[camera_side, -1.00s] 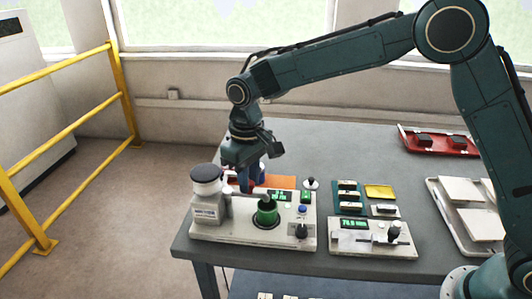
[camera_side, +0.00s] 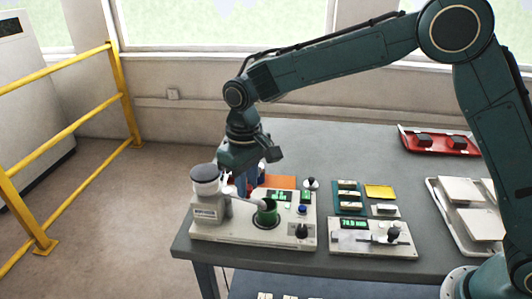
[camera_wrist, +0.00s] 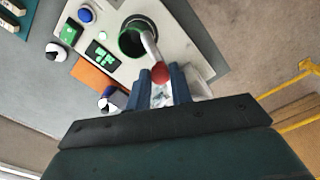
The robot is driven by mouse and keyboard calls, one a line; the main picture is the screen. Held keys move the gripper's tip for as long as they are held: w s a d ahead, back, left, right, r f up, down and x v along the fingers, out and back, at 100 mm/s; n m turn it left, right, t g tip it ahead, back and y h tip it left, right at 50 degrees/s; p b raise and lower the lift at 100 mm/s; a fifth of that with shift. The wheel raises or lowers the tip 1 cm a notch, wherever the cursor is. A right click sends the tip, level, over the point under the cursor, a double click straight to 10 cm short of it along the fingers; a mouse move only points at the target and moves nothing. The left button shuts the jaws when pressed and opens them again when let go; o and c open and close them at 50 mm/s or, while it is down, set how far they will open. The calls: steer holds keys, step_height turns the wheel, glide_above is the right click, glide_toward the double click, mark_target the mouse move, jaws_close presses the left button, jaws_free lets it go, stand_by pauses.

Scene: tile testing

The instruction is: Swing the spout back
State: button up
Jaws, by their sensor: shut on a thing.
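The spout (camera_side: 250,199) is a pale grey bent tube on the dispensing machine (camera_side: 212,212). Its outlet end is over the left part of the green cup (camera_side: 265,214); the wrist view shows the tube (camera_wrist: 149,45) reaching the mouth of the cup (camera_wrist: 131,42). A red ball knob (camera_wrist: 160,73) is on the spout. The side view hides the knob and the exact contact.
A white jar with a dark lid (camera_side: 206,180) stands close left of my gripper. A second panel (camera_side: 370,238) is at the front right.

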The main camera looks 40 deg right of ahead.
steer(key=shift+a, duration=0.2)
steer(key=shift+s+a, duration=0.2)
steer(key=shift+a, duration=0.45)
steer(key=shift+s+a, duration=0.1)
steer(key=shift+a, duration=0.35)
stand_by(0.4)
